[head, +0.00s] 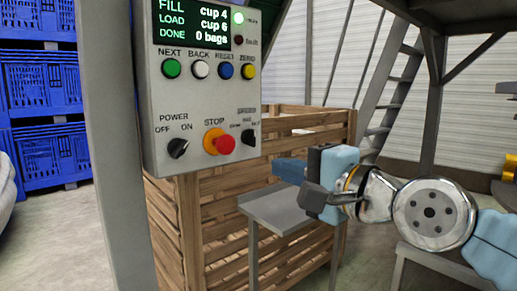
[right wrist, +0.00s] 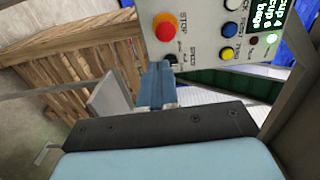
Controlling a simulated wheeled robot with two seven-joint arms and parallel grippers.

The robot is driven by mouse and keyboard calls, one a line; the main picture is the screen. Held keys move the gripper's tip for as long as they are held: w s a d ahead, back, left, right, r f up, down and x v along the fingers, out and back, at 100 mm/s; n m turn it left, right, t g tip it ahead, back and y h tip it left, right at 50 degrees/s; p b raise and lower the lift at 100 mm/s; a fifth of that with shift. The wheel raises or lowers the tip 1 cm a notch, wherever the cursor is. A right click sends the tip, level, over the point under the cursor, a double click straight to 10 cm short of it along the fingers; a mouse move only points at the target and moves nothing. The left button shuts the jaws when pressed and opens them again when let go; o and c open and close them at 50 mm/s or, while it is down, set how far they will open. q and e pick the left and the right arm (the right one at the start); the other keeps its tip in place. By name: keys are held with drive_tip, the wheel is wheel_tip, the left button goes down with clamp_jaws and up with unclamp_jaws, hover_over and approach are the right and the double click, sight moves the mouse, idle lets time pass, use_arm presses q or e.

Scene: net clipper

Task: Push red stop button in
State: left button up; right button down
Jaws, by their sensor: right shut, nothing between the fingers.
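The red stop button (head: 225,145) stands out from its orange-yellow collar low on the grey control panel (head: 190,105), under the label STOP. The button also shows at the top of the right wrist view (right wrist: 165,31). My right gripper (head: 282,169) is shut and empty, with its blue fingers pointing left toward the panel. It is to the right of the button and a little lower, apart from it. In the right wrist view the closed fingertips (right wrist: 156,70) lie just below the button in the picture. My left gripper is not in view.
A black power knob (head: 178,148) and a speed knob (head: 248,137) flank the button. Green, white, blue and yellow buttons sit above, under a lit display (head: 190,24). A grey post (head: 112,150) stands left. A wooden crate (head: 215,200) and grey table (head: 280,212) are behind and below.

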sight(228, 145)
drive_tip(key=shift+s+d+r, duration=0.25)
drive_tip(key=shift+s+r, duration=0.1)
drive_tip(key=shift+r, duration=0.05)
drive_tip(key=p+x, duration=0.1)
drive_tip(key=x, duration=1.3)
drive_tip(key=shift+w+r, duration=0.1)
drive_tip(key=shift+a+p, duration=0.1)
drive_tip(key=shift+p, duration=0.2)
drive_tip(key=shift+w+a+r+p, duration=0.15)
drive_tip(key=shift+w+a+p, duration=0.2)
drive_tip(key=shift+w, duration=0.3)
